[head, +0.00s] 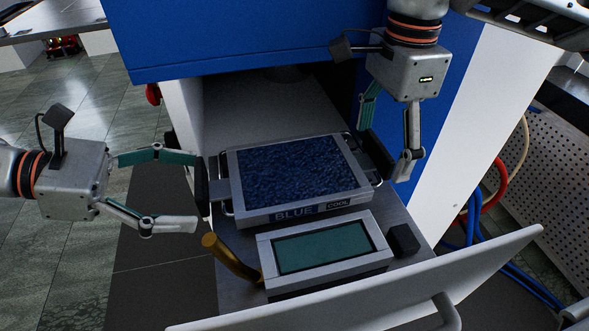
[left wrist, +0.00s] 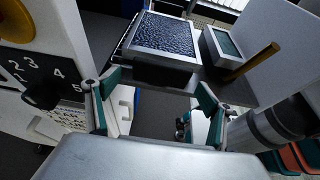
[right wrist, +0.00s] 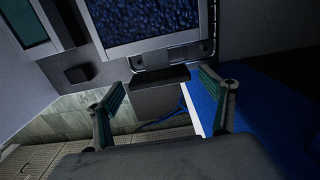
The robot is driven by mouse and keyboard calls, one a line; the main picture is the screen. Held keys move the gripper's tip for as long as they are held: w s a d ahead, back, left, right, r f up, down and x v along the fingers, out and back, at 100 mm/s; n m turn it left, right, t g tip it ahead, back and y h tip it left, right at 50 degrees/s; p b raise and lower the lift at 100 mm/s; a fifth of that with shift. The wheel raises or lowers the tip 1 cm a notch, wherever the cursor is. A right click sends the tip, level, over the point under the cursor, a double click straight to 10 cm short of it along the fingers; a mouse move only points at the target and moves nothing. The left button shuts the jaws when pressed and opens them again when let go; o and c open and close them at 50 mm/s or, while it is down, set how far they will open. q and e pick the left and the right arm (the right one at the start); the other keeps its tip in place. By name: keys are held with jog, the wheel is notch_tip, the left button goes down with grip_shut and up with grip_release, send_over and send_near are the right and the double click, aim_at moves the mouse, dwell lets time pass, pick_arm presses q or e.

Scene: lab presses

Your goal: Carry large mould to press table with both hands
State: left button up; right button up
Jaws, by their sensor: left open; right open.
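The large mould (head: 300,170), a metal frame filled with dark blue granules and marked BLUE COOL, rests on the grey press table (head: 400,268) below the blue press head. It has a black grip on each side: the left grip (head: 202,187) and the right grip (head: 377,155). My left gripper (head: 192,192) is open beside the left grip. In the left wrist view the mould (left wrist: 165,33) and its grip (left wrist: 160,73) lie ahead of the spread fingers. My right gripper (head: 388,152) is open at the right grip. The right wrist view shows that grip (right wrist: 158,78) between spread fingers; contact is unclear.
A smaller frame with a teal face (head: 322,250) sits in front of the mould, with a brass rod (head: 232,258) at its left and a black block (head: 403,239) at its right. A white panel (head: 380,290) with a handle crosses the front. Hoses (head: 495,190) hang at right.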

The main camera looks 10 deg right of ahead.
pick_arm(q)
jog(key=shift+d+f, duration=0.1)
jog(key=shift+d, duration=0.2)
pick_arm(e)
jog(key=shift+f, duration=0.35)
